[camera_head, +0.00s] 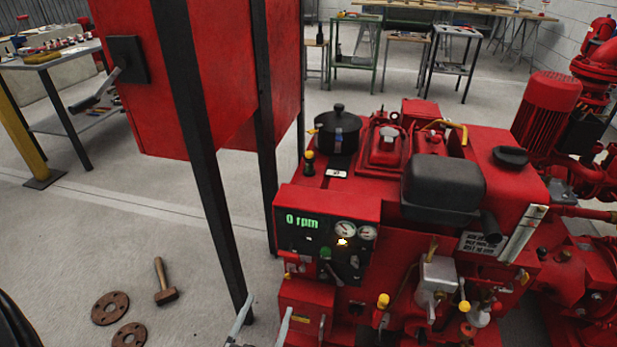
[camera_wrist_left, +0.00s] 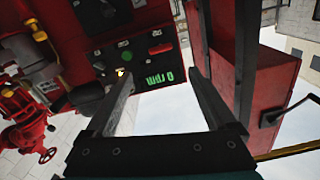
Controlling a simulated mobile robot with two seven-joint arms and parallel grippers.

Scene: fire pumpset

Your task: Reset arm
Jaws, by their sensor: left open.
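My left gripper (camera_head: 267,310) shows at the bottom edge of the head view, its two grey fingers pointing up and set wide apart. In the left wrist view the left gripper (camera_wrist_left: 164,76) is open with nothing between its fingers. The red pump set's control panel (camera_head: 325,247) is ahead of it, with a green "0 rpm" display, two gauges and a lit yellow lamp. The panel also shows upside down in the left wrist view (camera_wrist_left: 133,53), beyond the fingertips. The rest of the left arm is mostly out of the head view. My right gripper is not in view.
A red cabinet (camera_head: 200,60) on dark posts (camera_head: 205,170) stands just left of the panel. A hammer (camera_head: 164,282) and rusty flanges (camera_head: 110,308) lie on the floor at lower left. A red motor (camera_head: 548,112) stands at right. Workbenches (camera_head: 358,50) are far back.

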